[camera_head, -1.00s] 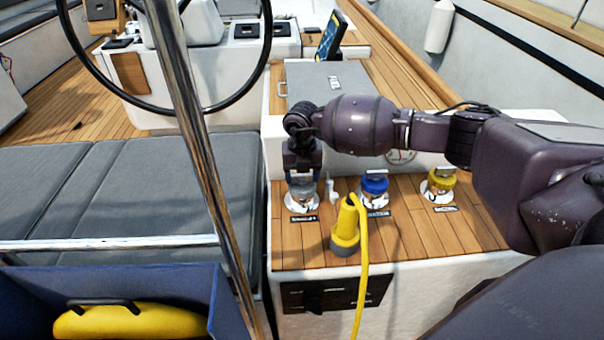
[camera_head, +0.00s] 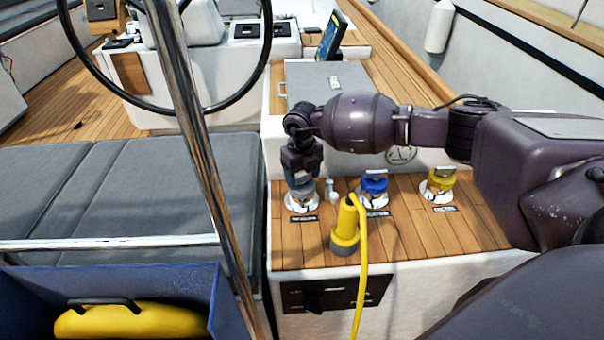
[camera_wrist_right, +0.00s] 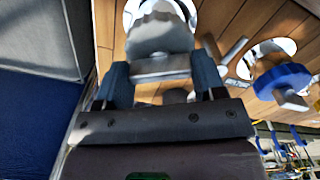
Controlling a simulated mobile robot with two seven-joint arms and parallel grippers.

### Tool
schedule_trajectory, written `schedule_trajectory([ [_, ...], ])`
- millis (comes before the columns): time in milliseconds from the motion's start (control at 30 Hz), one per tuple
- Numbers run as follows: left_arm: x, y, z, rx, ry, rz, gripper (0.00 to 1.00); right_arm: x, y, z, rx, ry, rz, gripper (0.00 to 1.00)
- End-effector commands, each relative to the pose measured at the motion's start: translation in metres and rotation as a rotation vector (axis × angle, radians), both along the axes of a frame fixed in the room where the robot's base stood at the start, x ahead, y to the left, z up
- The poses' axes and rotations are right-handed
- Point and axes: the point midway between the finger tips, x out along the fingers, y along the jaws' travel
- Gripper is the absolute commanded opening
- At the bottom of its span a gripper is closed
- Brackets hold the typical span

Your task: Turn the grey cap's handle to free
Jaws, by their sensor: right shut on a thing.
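The grey cap (camera_head: 302,191) sits on a bright metal fitting at the left end of the teak-topped console. In the right wrist view its rounded grey body (camera_wrist_right: 158,35) is at the top, with its flat handle (camera_wrist_right: 160,67) between my fingers. My right gripper (camera_head: 301,178) reaches down on the cap from above; in the wrist view its blue-grey fingers (camera_wrist_right: 162,76) stand either side of the handle, shut on it. The gripper hides the handle and part of the cap in the head view. My left gripper is out of view.
A blue cap (camera_head: 374,184) and a yellow cap (camera_head: 440,180) stand to the right on the console. A yellow hand lamp (camera_head: 346,228) with a cord is close in front. A steel post (camera_head: 195,140) and steering wheel (camera_head: 262,60) are at left.

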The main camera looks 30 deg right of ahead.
Motion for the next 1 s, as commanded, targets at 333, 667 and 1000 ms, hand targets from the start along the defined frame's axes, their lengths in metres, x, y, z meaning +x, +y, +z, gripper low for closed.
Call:
schedule_trajectory([
  [333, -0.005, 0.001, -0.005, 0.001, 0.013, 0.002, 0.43, 0.0, 0.0, 0.0, -0.001, 0.0, 0.33, 0.4],
  [667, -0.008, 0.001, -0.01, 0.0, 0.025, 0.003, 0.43, 0.0, 0.0, -0.001, -0.001, 0.0, 0.642, 0.4],
  [1000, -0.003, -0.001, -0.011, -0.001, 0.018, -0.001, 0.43, 0.0, 0.0, -0.001, -0.001, 0.0, 0.917, 0.4],
])
